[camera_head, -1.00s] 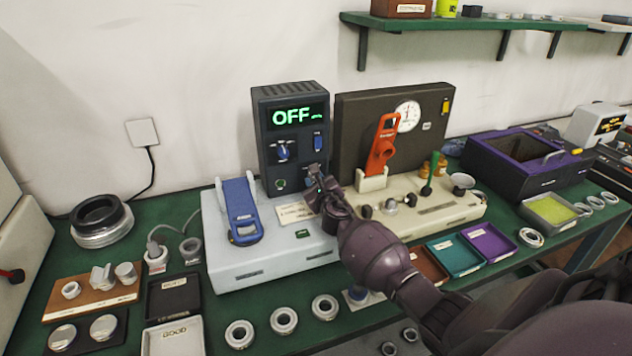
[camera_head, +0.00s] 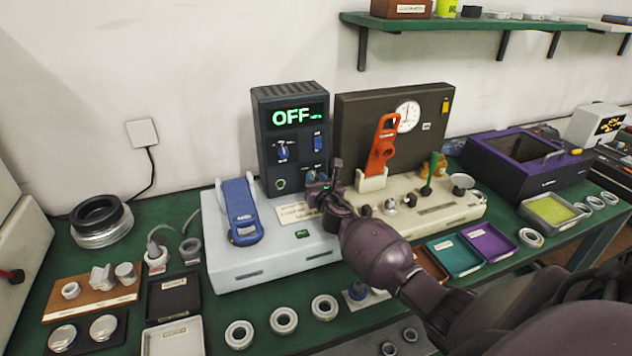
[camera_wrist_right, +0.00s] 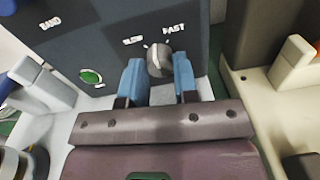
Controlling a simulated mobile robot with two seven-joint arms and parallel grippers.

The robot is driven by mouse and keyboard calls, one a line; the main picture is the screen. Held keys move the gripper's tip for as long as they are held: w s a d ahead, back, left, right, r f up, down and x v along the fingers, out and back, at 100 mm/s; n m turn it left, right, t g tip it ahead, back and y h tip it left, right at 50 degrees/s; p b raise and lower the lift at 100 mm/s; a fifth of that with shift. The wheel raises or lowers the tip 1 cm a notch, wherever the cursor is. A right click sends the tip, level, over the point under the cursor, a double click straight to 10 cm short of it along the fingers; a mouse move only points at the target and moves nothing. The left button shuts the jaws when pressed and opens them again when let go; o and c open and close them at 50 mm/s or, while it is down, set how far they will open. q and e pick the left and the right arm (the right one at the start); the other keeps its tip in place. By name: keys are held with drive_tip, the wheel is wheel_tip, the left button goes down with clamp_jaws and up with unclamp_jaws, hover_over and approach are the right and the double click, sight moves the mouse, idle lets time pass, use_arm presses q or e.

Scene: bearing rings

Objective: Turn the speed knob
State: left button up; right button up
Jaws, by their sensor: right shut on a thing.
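The dark speed knob (camera_wrist_right: 159,59) sits low on the front of the dark control box (camera_head: 262,130), below the SLOW and FAST labels. Its pale pointer line is visible, tilted slightly toward SLOW. My right gripper (camera_wrist_right: 158,78) has its blue fingers on both sides of the knob and is shut on it. In the head view my right gripper (camera_head: 316,188) is at the lower right of the box front and hides most of the knob. The box display (camera_head: 293,116) reads OFF in green. My left gripper is not in view.
A band knob (camera_head: 283,152), a blue switch (camera_head: 317,143) and a green button (camera_wrist_right: 91,76) share the box front. A blue lever (camera_head: 241,212) stands left on the pale base. Trays and rings lie in front.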

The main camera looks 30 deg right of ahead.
drive_tip(key=m, duration=0.4)
drive_tip(key=shift+m, duration=2.5)
drive_tip(key=o, duration=0.9)
drive_tip(key=shift+d, duration=0.1)
drive_tip(key=shift+o, duration=0.2)
drive_tip(key=shift+s, duration=0.15)
drive_tip(key=shift+s, duration=0.35)
drive_tip(key=p+v, duration=0.1)
drive_tip(key=v, duration=0.9)
drive_tip(key=shift+r, duration=0.1)
